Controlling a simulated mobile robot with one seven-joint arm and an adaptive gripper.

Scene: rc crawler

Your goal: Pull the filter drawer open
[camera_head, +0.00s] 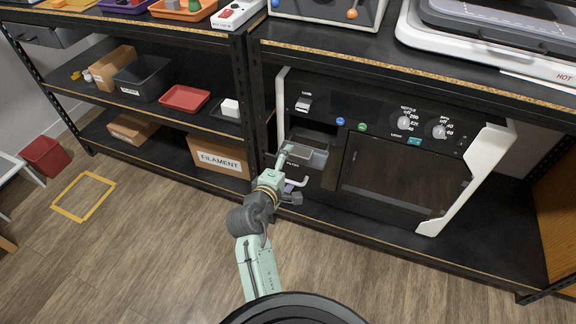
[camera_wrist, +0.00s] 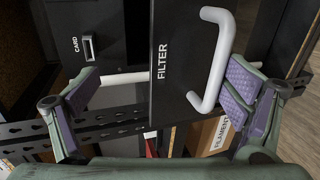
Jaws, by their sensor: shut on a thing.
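The filter drawer (camera_wrist: 178,75) has a dark front marked FILTER and a white bar handle (camera_wrist: 215,60), which is low on the front in the head view (camera_head: 292,183). The drawer stands out from the machine, with its grey inside (camera_head: 312,157) showing from above. My gripper (camera_head: 290,169) is at the drawer front, one finger above and one below. In the wrist view my gripper (camera_wrist: 160,92) is shut on the drawer with its fingers widely spaced. The right finger's purple pad is against or very near the handle; the left finger's contact cannot be made out.
The black machine (camera_head: 390,165) has a card slot (camera_head: 303,103), knobs, a dark window and white side handles. It stands under a shelf top. A shelf to the left holds a red tray (camera_head: 185,98) and a FILAMENT box (camera_head: 219,157). The wooden floor in front is mostly clear.

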